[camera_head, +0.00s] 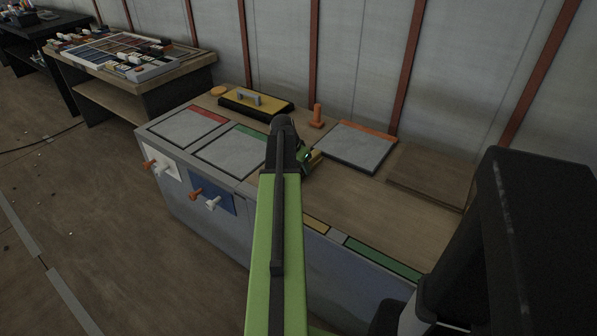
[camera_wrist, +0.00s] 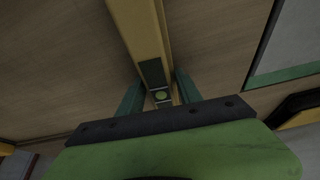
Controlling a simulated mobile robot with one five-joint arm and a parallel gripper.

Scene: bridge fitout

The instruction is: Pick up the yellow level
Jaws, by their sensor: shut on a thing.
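The yellow level (camera_wrist: 140,30) runs up the middle of the wrist view as a long yellow bar with a dark window and a round greenish vial near my fingers. My gripper (camera_wrist: 160,88) has its two green fingers on either side of the bar, shut on it. My arm hides the rest. I cannot tell whether the level is clear of the wooden top.
Grey panels with red (camera_head: 188,124), green (camera_head: 234,150) and orange (camera_head: 352,146) edges lie around my gripper. A yellow-and-black handled block (camera_head: 256,102), an orange peg (camera_head: 317,116) and a brown board (camera_head: 432,177) are on the bench (camera_head: 360,210). Its front right top is mostly clear.

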